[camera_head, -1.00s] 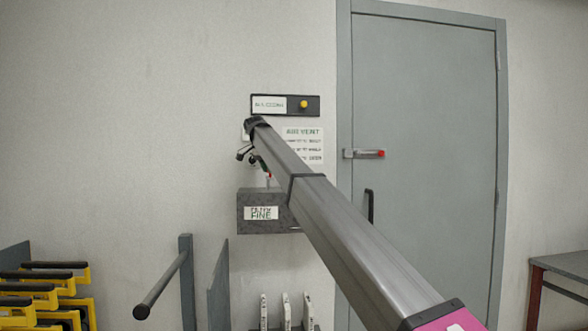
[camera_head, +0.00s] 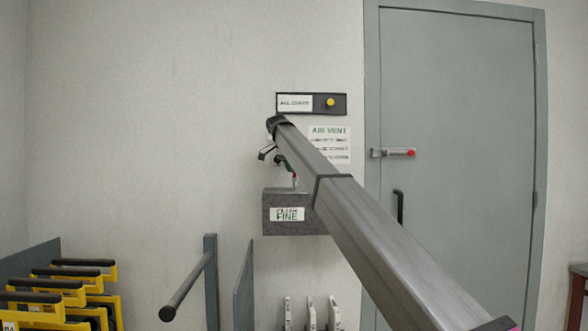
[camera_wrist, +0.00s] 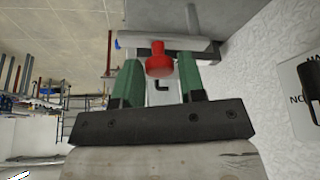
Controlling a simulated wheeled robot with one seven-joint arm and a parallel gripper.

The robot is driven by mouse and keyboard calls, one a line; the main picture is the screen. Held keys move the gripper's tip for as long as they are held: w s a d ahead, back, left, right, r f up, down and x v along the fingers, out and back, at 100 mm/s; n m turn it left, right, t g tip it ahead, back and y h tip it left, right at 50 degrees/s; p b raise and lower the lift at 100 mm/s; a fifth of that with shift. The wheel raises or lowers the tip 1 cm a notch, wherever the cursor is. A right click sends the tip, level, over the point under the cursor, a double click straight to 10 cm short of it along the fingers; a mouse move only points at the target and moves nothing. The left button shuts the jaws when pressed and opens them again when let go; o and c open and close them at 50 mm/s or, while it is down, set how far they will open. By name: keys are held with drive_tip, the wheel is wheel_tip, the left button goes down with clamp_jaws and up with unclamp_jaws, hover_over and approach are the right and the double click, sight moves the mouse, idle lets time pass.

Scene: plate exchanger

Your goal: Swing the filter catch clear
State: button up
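A grey box labelled FINE (camera_head: 292,222), apparently the filter housing, is on the wall in the head view. A small red-tipped part (camera_head: 294,180) shows just above it, below the end of my arm. In the wrist view a red knob (camera_wrist: 159,62) faces me, with a pale cylindrical bar (camera_wrist: 192,45) behind it; this looks like the filter catch. My gripper (camera_wrist: 159,68) has its green fingers apart on either side of the knob, with small gaps showing. I cannot tell how deep the knob sits between them. My arm hides part of the box.
A panel with a yellow button (camera_head: 331,102) and an AIR VENT sign (camera_head: 329,133) are above. White plates (camera_head: 311,312) stand below.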

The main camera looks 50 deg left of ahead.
drive_tip(key=shift+o, duration=1)
drive_tip(key=shift+r, duration=0.15)
drive_tip(key=v, duration=1)
drive_tip(key=shift+r, duration=0.25)
drive_tip(key=shift+s, duration=0.15)
